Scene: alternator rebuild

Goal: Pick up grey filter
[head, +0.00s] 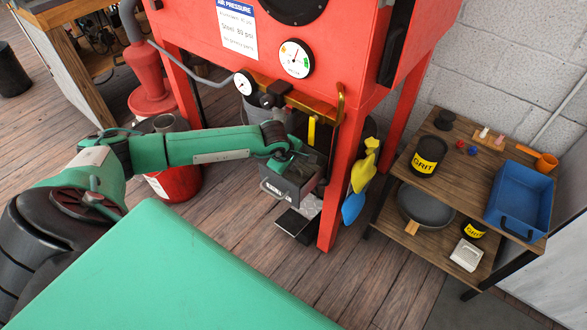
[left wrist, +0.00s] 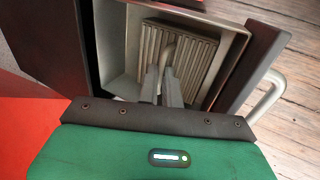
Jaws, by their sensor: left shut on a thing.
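The grey filter (left wrist: 203,53) shows in the left wrist view as a ribbed, pleated panel with a small curved handle (left wrist: 169,49). It sits inside an open metal-lined drawer (left wrist: 237,45). My left gripper (left wrist: 168,76) reaches into the drawer, with its fingers close together on the filter's handle. In the head view my left gripper (head: 287,160) is at the dark, labelled drawer (head: 291,193) under the red cabinet, and the filter is hard to make out there. My right gripper is not in view.
The red cabinet (head: 300,45) stands above the drawer, with its front leg (head: 343,185) just to the right. Yellow and blue tools (head: 361,175) hang beside that leg. A shelf at right carries a blue bin (head: 519,200) and grit cans (head: 427,157). A red bucket (head: 178,183) stands left.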

